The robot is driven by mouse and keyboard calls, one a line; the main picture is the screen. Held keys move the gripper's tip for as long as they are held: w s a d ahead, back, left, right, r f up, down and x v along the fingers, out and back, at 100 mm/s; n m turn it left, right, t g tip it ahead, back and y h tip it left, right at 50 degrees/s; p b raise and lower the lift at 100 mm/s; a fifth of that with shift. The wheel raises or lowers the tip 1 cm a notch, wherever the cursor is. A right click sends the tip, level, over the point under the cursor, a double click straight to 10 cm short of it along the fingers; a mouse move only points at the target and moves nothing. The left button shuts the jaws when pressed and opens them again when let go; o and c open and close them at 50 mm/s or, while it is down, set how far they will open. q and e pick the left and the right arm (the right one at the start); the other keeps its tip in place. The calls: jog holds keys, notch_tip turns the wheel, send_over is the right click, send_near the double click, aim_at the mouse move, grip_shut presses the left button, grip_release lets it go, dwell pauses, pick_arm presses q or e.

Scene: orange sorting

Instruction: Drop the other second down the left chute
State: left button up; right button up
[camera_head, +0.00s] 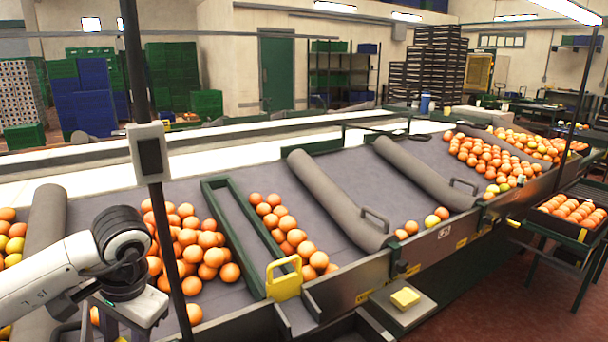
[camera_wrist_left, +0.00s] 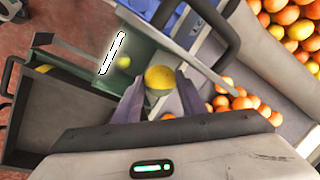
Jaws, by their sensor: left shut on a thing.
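My left gripper (camera_wrist_left: 159,98) shows in the left wrist view, its two grey fingers closed on a yellow fruit (camera_wrist_left: 159,76). The held fruit is above a green chute-like opening (camera_wrist_left: 142,58). Another small yellow fruit (camera_wrist_left: 124,62) lies lower inside this opening. I cannot tell for certain whether this is the left chute. In the head view my left arm (camera_head: 65,268) reaches in from the lower left; its fingertips are below the picture edge. My right gripper is in neither view.
Oranges lie on the sloping grey table (camera_head: 345,170), split by padded rolls (camera_head: 335,200) and a green-framed lane (camera_head: 232,222). A grey bin (camera_wrist_left: 50,105) stands left of the opening in the wrist view. A dark post (camera_head: 150,190) stands near my arm.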

pick_arm(q)
notch_tip(320, 180, down, 2)
jog(key=shift+f+b, duration=0.25)
jog(key=shift+b, duration=0.35)
jog(key=o, duration=1.2)
jog(key=shift+c, duration=0.2)
jog(key=w+p+v, duration=0.1)
jog(key=v, duration=0.9)
jog(key=shift+s+r+p, duration=0.15)
jog(key=shift+s+p, duration=0.15)
jog(key=shift+s, duration=0.2)
jog(key=shift+d, duration=0.1)
